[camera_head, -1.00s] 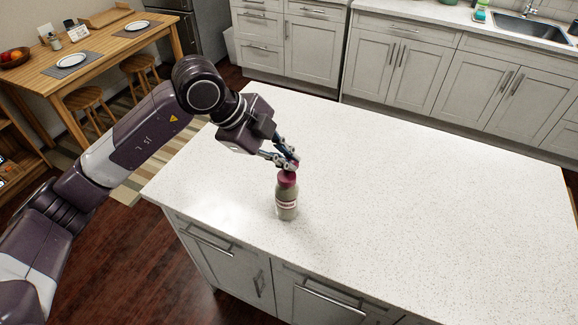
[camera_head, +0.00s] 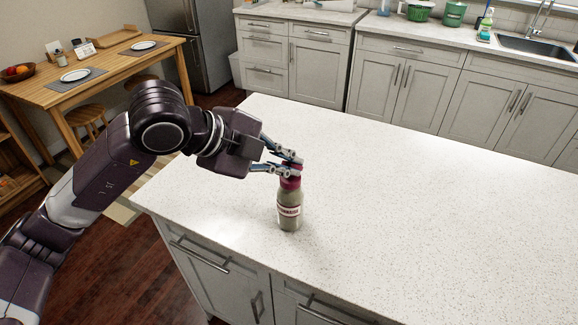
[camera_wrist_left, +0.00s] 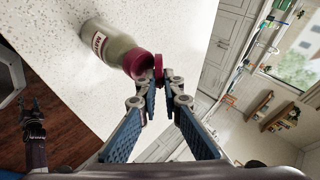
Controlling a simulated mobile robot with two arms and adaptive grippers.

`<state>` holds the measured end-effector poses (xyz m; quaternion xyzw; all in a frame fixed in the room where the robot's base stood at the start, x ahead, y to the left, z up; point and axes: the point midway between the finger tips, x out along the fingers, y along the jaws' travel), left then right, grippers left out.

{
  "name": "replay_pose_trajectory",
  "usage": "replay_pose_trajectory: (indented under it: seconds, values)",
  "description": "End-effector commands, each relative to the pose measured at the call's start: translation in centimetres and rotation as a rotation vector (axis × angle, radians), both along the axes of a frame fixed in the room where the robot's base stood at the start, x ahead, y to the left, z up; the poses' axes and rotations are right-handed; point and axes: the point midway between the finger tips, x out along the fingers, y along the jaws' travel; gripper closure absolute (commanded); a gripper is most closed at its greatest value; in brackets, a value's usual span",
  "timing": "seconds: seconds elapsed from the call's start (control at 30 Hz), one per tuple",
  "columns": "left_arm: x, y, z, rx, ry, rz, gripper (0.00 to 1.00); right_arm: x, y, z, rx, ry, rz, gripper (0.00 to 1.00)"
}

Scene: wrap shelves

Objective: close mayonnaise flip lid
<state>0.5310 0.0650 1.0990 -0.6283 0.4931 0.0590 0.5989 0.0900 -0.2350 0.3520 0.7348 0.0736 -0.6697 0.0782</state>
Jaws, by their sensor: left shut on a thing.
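The mayonnaise bottle (camera_head: 289,208) stands upright on the white island counter, with a dark red cap (camera_head: 290,183) on top. In the left wrist view the bottle (camera_wrist_left: 112,45) lies across the upper left, its red cap (camera_wrist_left: 138,66) towards the fingers. The flip lid (camera_wrist_left: 158,69) shows there as a red disc standing at the cap's edge, tilted open. My left gripper (camera_head: 293,166) is at the top of the bottle. Its fingertips (camera_wrist_left: 160,90) are shut on the flip lid and partly hide it. My right gripper is not clearly in view in the head view.
The speckled white counter (camera_head: 430,210) is clear to the right of the bottle. Its front edge runs close below the bottle. A dining table (camera_head: 110,75) with plates stands at the far left, and cabinets with a sink (camera_head: 535,47) line the back.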

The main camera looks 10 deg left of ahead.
Motion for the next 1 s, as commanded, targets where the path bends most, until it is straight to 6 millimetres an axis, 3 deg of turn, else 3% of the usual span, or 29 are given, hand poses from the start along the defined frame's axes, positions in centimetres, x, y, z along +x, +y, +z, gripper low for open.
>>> replay_pose_trajectory:
  seconds: [0.27, 0.3, 0.47, 1.0]
  values:
    - [-0.08, 0.02, -0.16, 0.002, 0.005, -0.001, 1.0, -0.02, -0.11, 0.0, -0.001, 0.0, 0.0, 0.6]
    - [-0.08, 0.02, -0.16, 0.002, 0.005, -0.001, 0.92, -0.02, -0.11, 0.0, -0.001, 0.0, 0.0, 0.6]
    - [-0.05, 0.02, -0.13, 0.002, 0.004, 0.0, 0.75, -0.02, -0.11, 0.0, -0.001, 0.001, 0.0, 0.6]
    - [-0.01, 0.0, 0.04, 0.002, 0.006, 0.0, 0.75, -0.08, -0.06, 0.23, 0.0, 0.001, 0.001, 0.6]
